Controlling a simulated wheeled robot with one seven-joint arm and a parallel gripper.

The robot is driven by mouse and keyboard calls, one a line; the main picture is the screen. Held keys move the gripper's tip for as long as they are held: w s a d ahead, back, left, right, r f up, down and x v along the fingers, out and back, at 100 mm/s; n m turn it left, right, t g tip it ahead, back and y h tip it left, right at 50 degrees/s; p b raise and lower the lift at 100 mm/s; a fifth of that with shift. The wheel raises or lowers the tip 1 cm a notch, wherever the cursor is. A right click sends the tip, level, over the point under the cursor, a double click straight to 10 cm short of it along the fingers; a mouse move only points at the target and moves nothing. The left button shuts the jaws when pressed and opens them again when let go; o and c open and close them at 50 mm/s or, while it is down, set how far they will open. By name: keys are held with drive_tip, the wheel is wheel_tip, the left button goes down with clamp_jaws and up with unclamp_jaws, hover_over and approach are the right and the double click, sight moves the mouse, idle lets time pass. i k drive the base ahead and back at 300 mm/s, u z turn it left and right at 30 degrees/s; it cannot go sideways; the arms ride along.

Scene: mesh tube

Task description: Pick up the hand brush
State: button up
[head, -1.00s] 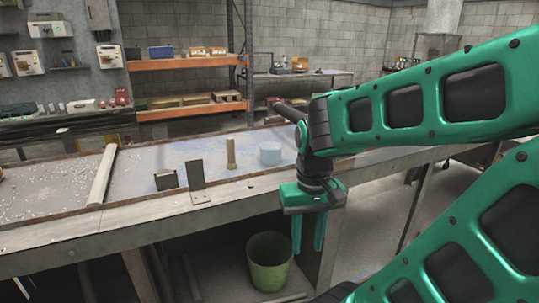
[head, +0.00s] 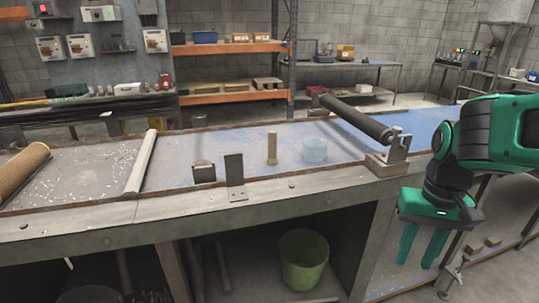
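A small dark block (head: 204,173) stands near the bench's front edge, too small to identify. Beside it is an upright dark metal bracket (head: 235,172). My gripper (head: 422,247) hangs at the right, in front of the bench, fingers pointing down. The fingers are apart with nothing between them.
The long bench (head: 110,217) carries a mesh tube (head: 23,174), a pale bar (head: 141,162) and a dark roller (head: 357,119) on mounts. A green bucket (head: 303,261) stands beneath. Orange shelving (head: 231,97) is behind. Bare bench lies between bar and block.

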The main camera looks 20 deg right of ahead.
sight(272, 160)
drive_tip(key=z, duration=0.1)
drive_tip(key=i, duration=1)
drive_tip(key=u, duration=0.1)
